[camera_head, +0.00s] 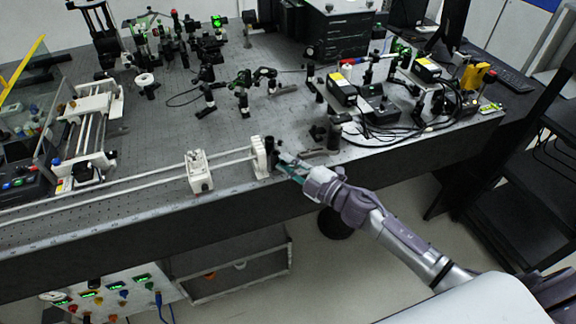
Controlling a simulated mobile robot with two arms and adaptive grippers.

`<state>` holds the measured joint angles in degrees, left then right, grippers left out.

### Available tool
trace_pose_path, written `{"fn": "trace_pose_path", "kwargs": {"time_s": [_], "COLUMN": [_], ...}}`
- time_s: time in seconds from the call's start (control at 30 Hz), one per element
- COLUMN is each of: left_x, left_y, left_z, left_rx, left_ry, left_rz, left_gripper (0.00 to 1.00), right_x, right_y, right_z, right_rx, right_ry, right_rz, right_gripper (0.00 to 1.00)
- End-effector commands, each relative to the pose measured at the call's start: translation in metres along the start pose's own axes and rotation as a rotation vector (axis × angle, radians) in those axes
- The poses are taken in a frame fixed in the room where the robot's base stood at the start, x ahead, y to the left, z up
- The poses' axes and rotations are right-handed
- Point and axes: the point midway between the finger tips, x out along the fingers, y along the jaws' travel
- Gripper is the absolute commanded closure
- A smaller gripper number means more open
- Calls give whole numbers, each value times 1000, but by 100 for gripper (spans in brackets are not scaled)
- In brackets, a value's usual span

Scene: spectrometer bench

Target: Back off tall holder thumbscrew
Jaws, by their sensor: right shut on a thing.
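A tall white holder (260,158) stands at the front edge of the bench, at the right end of a long white rail. A small dark part (269,143) sits at its right side. My right gripper (281,162) reaches in from the lower right, with its fingertips close against the right side of this holder. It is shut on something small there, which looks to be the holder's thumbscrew. The fingers hide the thumbscrew, so its turn and depth cannot be told. My left gripper is not in view.
A white block carriage (200,172) sits on the rail to the left. Dark posts (334,132) and a flat dark part (320,152) stand close right of the gripper. Black boxes with cables (378,104) lie farther right. The bench (225,130) behind the holder is mostly clear.

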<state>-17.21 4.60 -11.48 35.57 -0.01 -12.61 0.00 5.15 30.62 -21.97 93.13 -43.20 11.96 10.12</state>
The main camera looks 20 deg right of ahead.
Motion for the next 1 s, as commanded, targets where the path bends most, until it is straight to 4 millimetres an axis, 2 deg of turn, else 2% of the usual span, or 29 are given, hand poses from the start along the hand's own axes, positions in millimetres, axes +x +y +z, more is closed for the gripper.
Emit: {"fn": "trace_pose_path", "kwargs": {"time_s": [1.0], "left_x": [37], "left_y": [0], "left_z": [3], "left_rx": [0], "left_ry": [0], "left_rz": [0], "left_gripper": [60], "right_x": [0], "right_y": [-4], "right_z": [1], "right_rx": [-938], "right_ry": [1], "right_rz": [-2], "right_gripper": [100]}}
